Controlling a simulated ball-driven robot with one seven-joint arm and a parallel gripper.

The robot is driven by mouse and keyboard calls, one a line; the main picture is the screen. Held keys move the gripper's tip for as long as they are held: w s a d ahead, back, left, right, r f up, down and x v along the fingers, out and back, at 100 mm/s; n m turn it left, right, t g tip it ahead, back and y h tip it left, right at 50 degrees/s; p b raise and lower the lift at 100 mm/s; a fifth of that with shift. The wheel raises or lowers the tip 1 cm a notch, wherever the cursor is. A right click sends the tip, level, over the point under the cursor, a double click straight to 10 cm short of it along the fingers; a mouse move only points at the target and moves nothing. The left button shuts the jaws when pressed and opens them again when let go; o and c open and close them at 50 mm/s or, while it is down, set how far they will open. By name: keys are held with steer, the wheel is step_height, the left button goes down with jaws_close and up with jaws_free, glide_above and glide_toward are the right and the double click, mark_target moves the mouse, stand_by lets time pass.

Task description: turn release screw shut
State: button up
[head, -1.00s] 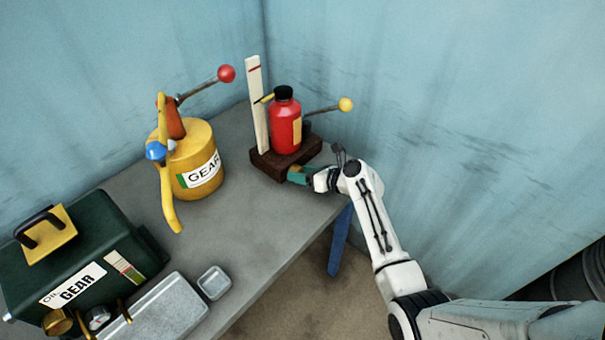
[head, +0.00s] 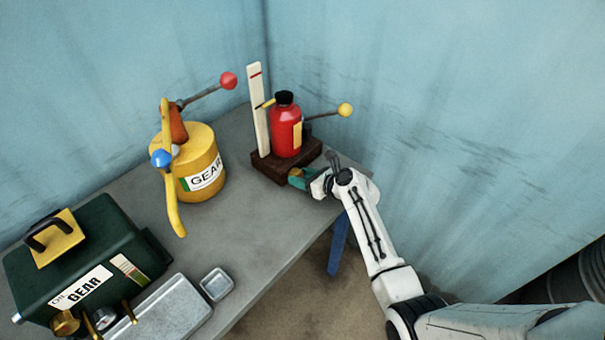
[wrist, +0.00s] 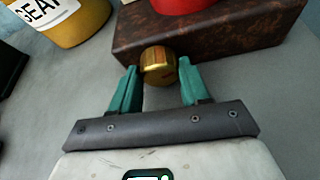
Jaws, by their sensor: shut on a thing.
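The release screw (wrist: 158,66) is a round brass knob on the front face of a dark rusty brown base (wrist: 222,35). In the head view this base (head: 272,168) carries a red bottle (head: 284,134) with a black cap. My gripper (wrist: 158,78) has green fingers, one on each side of the brass knob, and is shut on it. In the head view my gripper (head: 300,180) is at the front of the base, and the knob is mostly hidden by the fingers.
A white upright strip (head: 258,112) and a yellow-knobbed lever (head: 344,110) stand beside the bottle. A yellow oil can (head: 203,157) stands to the left, with a green gear-oil box (head: 110,245), a metal tray (head: 172,312) and a small dish (head: 217,284). Blue walls close the back and right.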

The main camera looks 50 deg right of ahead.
steer(key=n+h+p, duration=0.1)
steer(key=n+h, duration=0.1)
steer(key=n, duration=0.1)
steer(key=shift+a+p, duration=0.15)
steer(key=shift+p, duration=0.2)
steer(key=shift+h, duration=0.3)
steer(key=shift+f, duration=0.1)
steer(key=o, duration=0.8)
steer(key=v, duration=1.1)
